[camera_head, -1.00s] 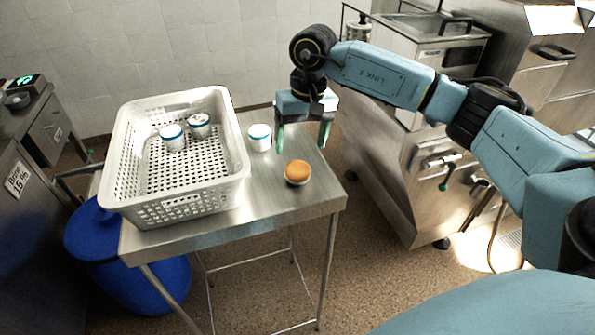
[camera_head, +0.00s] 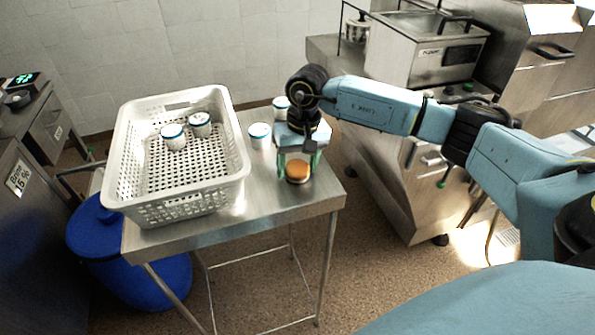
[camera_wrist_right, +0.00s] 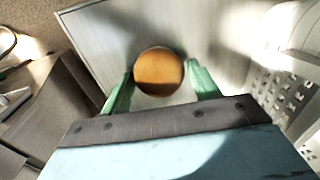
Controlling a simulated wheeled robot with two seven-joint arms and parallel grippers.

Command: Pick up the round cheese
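The round cheese (camera_head: 298,171) is an orange-brown disc lying on the metal table (camera_head: 262,204) near its right front. It also shows in the right wrist view (camera_wrist_right: 159,71), just beyond and between the fingertips. My right gripper (camera_head: 299,163) is above the cheese with its green fingers open on either side. In the wrist view the right gripper (camera_wrist_right: 160,82) is empty, with a gap between each finger and the cheese. Whether the fingers reach down level with the cheese I cannot tell. My left gripper is not in view.
A white perforated basket (camera_head: 236,178) on the table's left holds two white jars with blue lids (camera_head: 173,136). Two similar jars (camera_head: 260,136) stand behind the gripper. Steel kitchen equipment (camera_head: 425,60) is at the right. A blue bin (camera_head: 100,245) stands at lower left.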

